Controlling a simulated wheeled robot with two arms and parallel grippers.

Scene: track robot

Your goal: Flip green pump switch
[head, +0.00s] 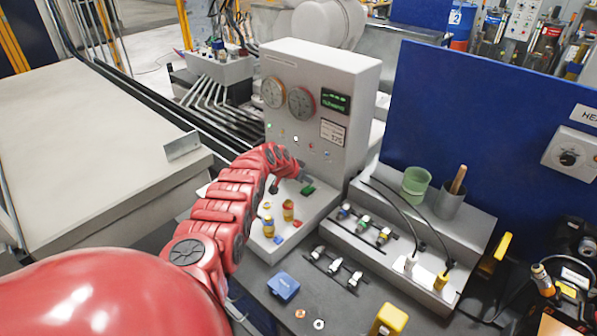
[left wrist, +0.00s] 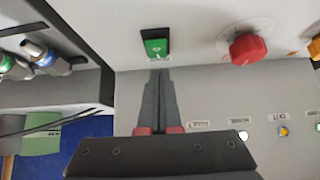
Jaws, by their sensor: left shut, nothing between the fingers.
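The green pump switch (head: 308,190) is a small green rocker in a dark frame on the sloping lower part of the white control console (head: 352,85). In the left wrist view the green switch (left wrist: 155,47) shows whole, just beyond my fingertips. My left gripper (left wrist: 160,72) is shut with nothing between its dark fingers. Its tips point at the switch's near edge, with a small strip of panel between in the picture; I cannot tell the depth gap. In the head view my left gripper (head: 302,177) is beside the switch, partly hidden by my red arm. My right gripper is not in view.
A red knob (left wrist: 247,48) is right of the switch in the wrist view. Two gauges and a green display (head: 335,101) are on the console's upright face. A stepped block with a green cup (head: 416,182) and cables stands right. A blue box (head: 284,287) lies in front.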

